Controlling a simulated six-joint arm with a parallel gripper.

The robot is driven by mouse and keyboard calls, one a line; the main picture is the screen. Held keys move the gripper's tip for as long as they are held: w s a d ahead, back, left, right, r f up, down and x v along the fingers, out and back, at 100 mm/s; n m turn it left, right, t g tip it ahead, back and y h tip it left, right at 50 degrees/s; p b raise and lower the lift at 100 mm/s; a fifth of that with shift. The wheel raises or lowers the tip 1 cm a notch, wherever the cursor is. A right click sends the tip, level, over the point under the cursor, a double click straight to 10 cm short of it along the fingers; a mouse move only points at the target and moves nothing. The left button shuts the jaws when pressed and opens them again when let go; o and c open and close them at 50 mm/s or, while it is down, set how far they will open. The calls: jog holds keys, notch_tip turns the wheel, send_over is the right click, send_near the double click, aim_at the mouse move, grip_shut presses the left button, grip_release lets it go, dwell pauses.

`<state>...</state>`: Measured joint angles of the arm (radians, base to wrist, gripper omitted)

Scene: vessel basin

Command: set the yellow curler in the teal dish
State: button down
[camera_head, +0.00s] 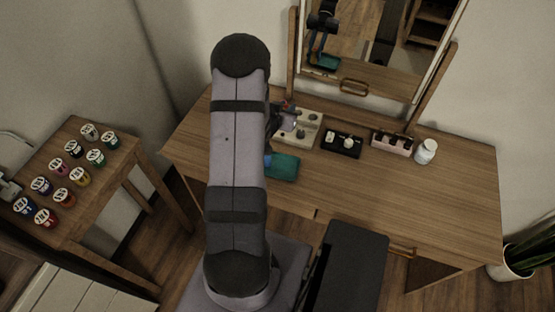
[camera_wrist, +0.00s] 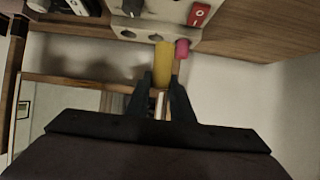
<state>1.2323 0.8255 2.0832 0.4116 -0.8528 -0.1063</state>
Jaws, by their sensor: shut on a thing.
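My gripper (camera_wrist: 161,80) is shut on the yellow curler (camera_wrist: 162,60) in the wrist view. The curler stands out past the fingertips toward the edge of a pale block with holes (camera_wrist: 150,33). I cannot tell whether it still touches that block. A pink curler (camera_wrist: 181,48) is close beside it. In the head view the teal dish (camera_head: 285,167) lies on the table just right of my arm, in front of the pale block (camera_head: 309,121). My arm hides the dish's left part. The yellow curler cannot be made out in the head view.
A red piece (camera_wrist: 199,15) sits on the block. Right of the block are a black tray (camera_head: 342,152), a pink box (camera_head: 391,144) and a white jar (camera_head: 426,151). A mirror (camera_head: 365,40) stands at the back. The table's (camera_head: 380,195) front right is clear.

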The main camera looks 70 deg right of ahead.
jog(key=s+a+f+p, duration=0.1)
jog(key=a+f, duration=0.1)
jog(key=a, duration=0.5)
notch_tip(320, 180, up, 4)
jog(key=m+g, duration=0.1)
send_over(287, 169)
jog(key=shift+f, duration=0.2)
notch_tip(287, 169, down, 6)
jog(key=p, duration=0.1)
jog(key=shift+f, duration=0.15)
jog(key=shift+f+p, duration=0.3)
jog(key=shift+f, duration=1.55)
